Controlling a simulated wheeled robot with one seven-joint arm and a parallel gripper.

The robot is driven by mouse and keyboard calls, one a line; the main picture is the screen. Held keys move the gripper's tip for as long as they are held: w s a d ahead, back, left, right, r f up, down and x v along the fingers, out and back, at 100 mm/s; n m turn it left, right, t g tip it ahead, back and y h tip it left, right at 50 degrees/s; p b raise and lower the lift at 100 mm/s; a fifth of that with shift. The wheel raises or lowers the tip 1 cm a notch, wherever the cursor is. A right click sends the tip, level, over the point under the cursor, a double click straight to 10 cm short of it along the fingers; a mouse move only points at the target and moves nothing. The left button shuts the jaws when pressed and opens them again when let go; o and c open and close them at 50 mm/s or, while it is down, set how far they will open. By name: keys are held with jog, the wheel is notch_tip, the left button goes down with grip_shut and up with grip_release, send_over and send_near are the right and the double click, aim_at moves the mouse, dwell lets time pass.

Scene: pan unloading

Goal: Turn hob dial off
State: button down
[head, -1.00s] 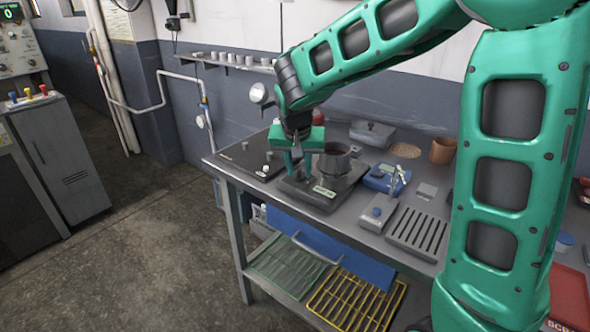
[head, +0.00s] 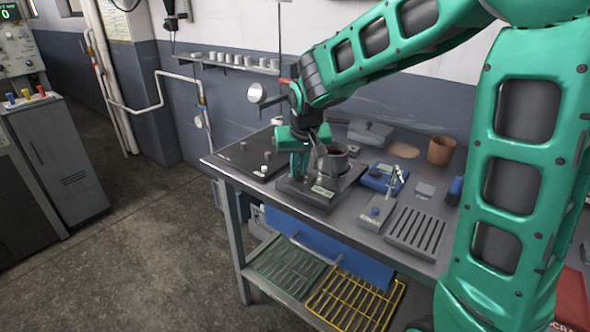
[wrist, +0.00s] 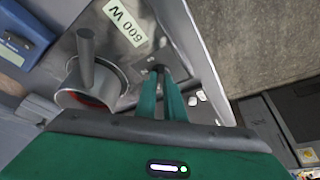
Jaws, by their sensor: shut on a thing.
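My gripper (head: 299,178) points down at the hob's left front part. In the wrist view my gripper (wrist: 160,72) has its two green fingers closed together on the hob dial (wrist: 153,66), which they mostly cover. The dial's marking and setting cannot be read. A dark pan (head: 338,162) stands on the hob beside the fingers; the wrist view shows the pan (wrist: 75,98) with its handle and reddish contents.
A black board (head: 240,160) with small pale pieces lies to the left. A blue device (head: 380,178), a slotted grey tray (head: 415,232) and a brown pot (head: 441,151) stand to the right. A wall shelf (head: 235,66) with small cups is behind.

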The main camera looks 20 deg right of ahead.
jog(key=n, duration=0.1)
jog(key=n+y, duration=0.1)
jog(key=n, duration=0.2)
jog(key=shift+d+y, duration=0.25)
jog(key=shift+y, duration=0.15)
jog(key=shift+f+n+g+y, duration=0.1)
jog(key=shift+n+g+y, duration=0.35)
jog(key=shift+n, duration=1.45)
jog(key=shift+n+y, duration=0.25)
jog(key=shift+n, duration=0.05)
jog(key=c, duration=1.9)
grip_release()
jog(key=shift+w+a, duration=0.1)
jog(key=shift+o, duration=0.2)
jog(key=shift+r, duration=0.35)
jog(key=v, duration=1)
